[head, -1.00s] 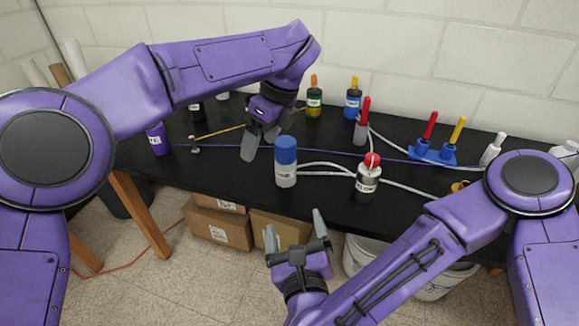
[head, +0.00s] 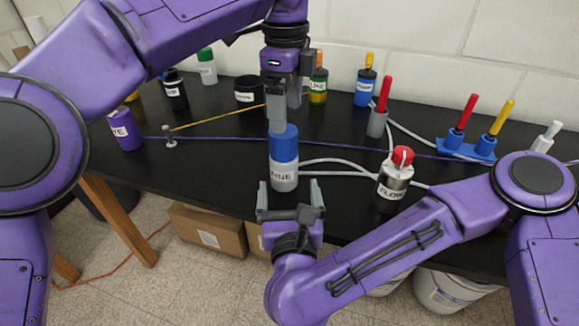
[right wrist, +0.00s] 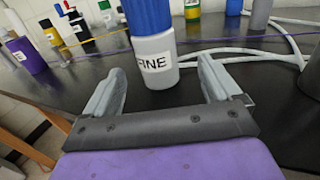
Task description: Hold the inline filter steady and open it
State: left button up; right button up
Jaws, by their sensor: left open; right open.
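The inline filter is most likely the upright pale grey cylinder (head: 285,178) with a blue cap (head: 285,145) and a partly visible label, "FINE" in the right wrist view (right wrist: 157,62). Pale tubes run from its right side. My left gripper (head: 284,108) points down from above, open, its fingers at the top of the blue cap; whether they touch it I cannot tell. My right gripper (head: 289,190) is open in front of the filter's lower body near the table edge. In the right wrist view its fingers (right wrist: 158,75) point toward the body, which stands just beyond the fingertips.
A silver red-topped canister (head: 392,185) stands right of the filter on the black table (head: 225,160). A blue valve block (head: 466,146) with red and yellow handles is farther right. Purple and yellow lines cross behind. A purple bottle (head: 125,130) stands left.

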aim_at(285, 175)
pick_arm(q)
jog(key=shift+s+a+r, duration=0.1)
jog(key=shift+s+a, duration=0.1)
jog(key=shift+a, duration=0.25)
pick_arm(e)
jog(key=w, duration=0.3)
jog(key=w+a, duration=0.1)
jog(key=w, duration=0.2)
jog(key=shift+w+a, duration=0.1)
pick_arm(q)
jog(key=shift+d, duration=0.15)
pick_arm(e)
jog(key=shift+w, duration=0.45)
pick_arm(q)
jog(key=shift+s, duration=0.1)
